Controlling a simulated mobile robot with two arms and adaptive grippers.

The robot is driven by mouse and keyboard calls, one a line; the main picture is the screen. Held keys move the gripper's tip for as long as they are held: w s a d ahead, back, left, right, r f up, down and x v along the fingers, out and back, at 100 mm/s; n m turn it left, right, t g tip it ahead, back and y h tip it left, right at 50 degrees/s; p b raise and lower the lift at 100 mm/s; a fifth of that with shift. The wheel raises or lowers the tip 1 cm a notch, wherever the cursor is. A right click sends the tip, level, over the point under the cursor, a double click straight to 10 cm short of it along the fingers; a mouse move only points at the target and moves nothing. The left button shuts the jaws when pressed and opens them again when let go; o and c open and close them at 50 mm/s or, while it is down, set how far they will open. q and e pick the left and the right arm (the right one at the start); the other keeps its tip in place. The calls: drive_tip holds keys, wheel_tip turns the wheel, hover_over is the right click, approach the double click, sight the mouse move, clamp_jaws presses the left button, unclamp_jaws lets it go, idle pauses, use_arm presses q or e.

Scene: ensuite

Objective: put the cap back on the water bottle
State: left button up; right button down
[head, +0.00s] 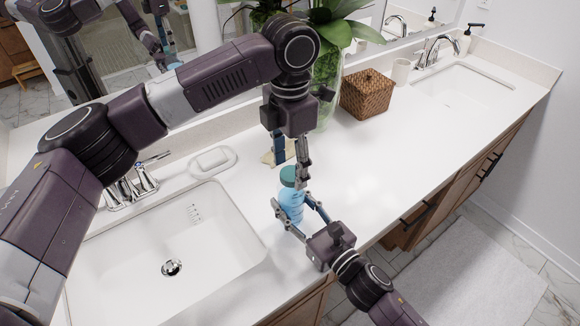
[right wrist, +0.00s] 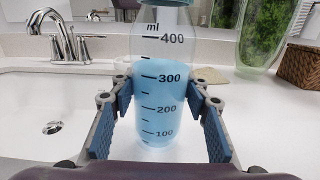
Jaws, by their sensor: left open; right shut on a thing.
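The water bottle (head: 291,209) stands upright on the counter right of the near sink. In the right wrist view the bottle (right wrist: 165,92) is clear with blue water and a black scale. The teal cap (head: 288,176) is at the bottle's mouth; its lower edge shows in the right wrist view (right wrist: 172,3). I cannot tell whether it is seated. My right gripper (head: 293,203) is shut around the bottle's body, a finger on each side. My left gripper (head: 291,158) is open, pointing down just above and around the cap.
The near sink (head: 215,245) with its chrome faucet (head: 135,185) and a soap dish (head: 212,160) lie left. A plant in a glass vase (head: 328,85), a wicker box (head: 367,94) and a cup (head: 401,71) stand behind. The counter (head: 400,150) to the right is clear.

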use_arm(q)
wheel_tip(320, 180, up, 4)
drive_tip(key=shift+f, duration=0.15)
drive_tip(key=shift+c, duration=0.4)
